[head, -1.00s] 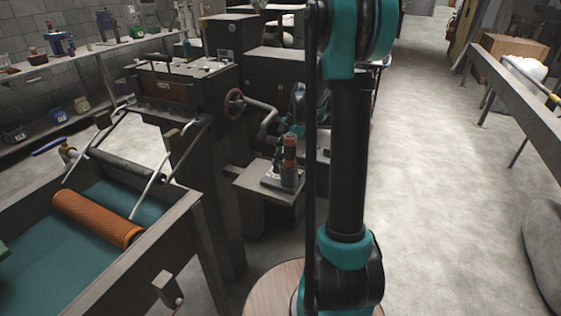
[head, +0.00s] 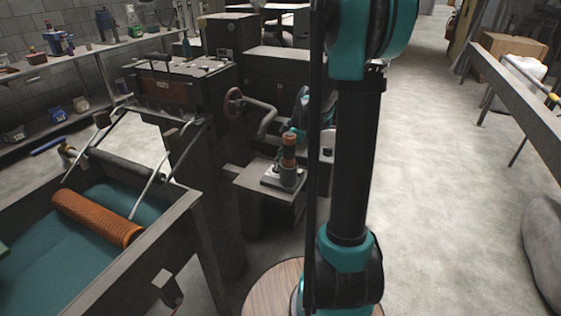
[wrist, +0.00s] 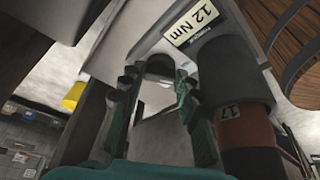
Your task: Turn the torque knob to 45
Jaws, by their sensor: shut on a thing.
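The torque device (head: 284,176) stands on a small grey shelf; its upright cylinder has an orange band (head: 289,153). In the wrist view the orange band (wrist: 240,133) carries the number 17, and a label (wrist: 194,23) on the light plate reads 12 Nm. My gripper (wrist: 157,82) has its two green-padded fingers beside this cylinder, not around it. A dark rounded piece (wrist: 160,65) shows between the fingertips, and the fingers are shut on it. What this piece is cannot be told. In the head view the fingertips are hard to make out.
A dark machine with a red handwheel (head: 234,101) and bent pipe stands behind the shelf. A tank (head: 180,208) with an orange mesh tube (head: 97,217) is at left.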

